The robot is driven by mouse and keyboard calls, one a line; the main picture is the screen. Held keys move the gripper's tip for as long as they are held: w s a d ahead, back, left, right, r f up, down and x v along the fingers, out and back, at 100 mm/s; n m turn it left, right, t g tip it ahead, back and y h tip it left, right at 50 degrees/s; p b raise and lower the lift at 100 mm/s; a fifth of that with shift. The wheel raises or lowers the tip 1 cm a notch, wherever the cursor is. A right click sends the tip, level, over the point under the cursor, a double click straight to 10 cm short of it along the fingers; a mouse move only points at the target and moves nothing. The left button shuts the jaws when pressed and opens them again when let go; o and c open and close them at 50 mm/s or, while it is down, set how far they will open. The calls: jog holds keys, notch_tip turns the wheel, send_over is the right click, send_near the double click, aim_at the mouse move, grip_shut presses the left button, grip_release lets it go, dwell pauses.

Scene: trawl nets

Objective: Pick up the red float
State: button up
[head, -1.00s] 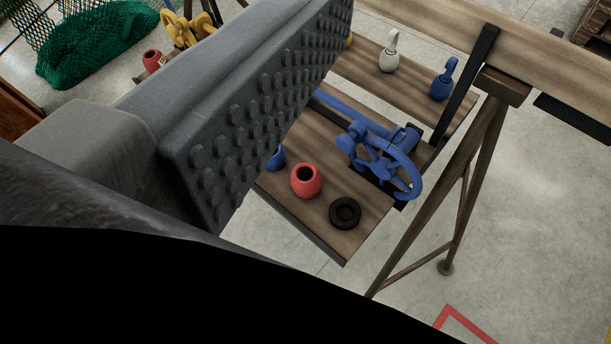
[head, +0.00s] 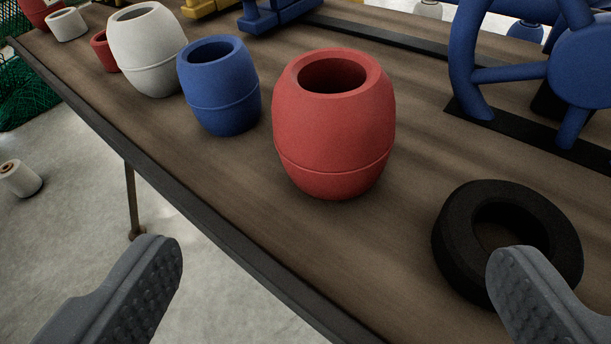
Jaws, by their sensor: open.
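The red float (head: 334,140) is a barrel shape with a hole in its top. It stands upright on the wooden bench (head: 400,255), right of the blue float. My gripper (head: 335,280) is open and empty, its two grey studded fingers spread wide at the bottom of the view. The fingers are nearer to me than the red float and do not touch it. The right finger overlaps the black ring in the picture. Two other red floats stand farther off at the left, a small one (head: 105,52) and one at the far left corner (head: 40,12).
A blue float (head: 219,86) and a white float (head: 147,50) stand left of the red one. A black ring (head: 455,240) lies at its right. A blue wheel mechanism (head: 590,65) stands behind right. The bench's dark front edge (head: 200,228) runs diagonally, with open floor beyond.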

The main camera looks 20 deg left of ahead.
aim_at(332, 165)
jog(key=shift+p+x, duration=1)
jog(key=shift+x, duration=0.15)
jog(key=b+x, duration=0.1)
jog(key=x, duration=0.4)
jog(key=shift+w+f, duration=0.15)
jog(key=shift+w, duration=0.15)
jog(key=shift+r+b+x, duration=0.1)
jog(key=shift+b+x, duration=0.5)
jog(key=shift+x, duration=0.8)
jog(key=shift+r+b+x, duration=0.15)
jog(key=shift+b+x, duration=0.4)
jog(key=shift+x, duration=0.85)
jog(key=shift+w, duration=0.1)
jog(key=c, duration=1.1)
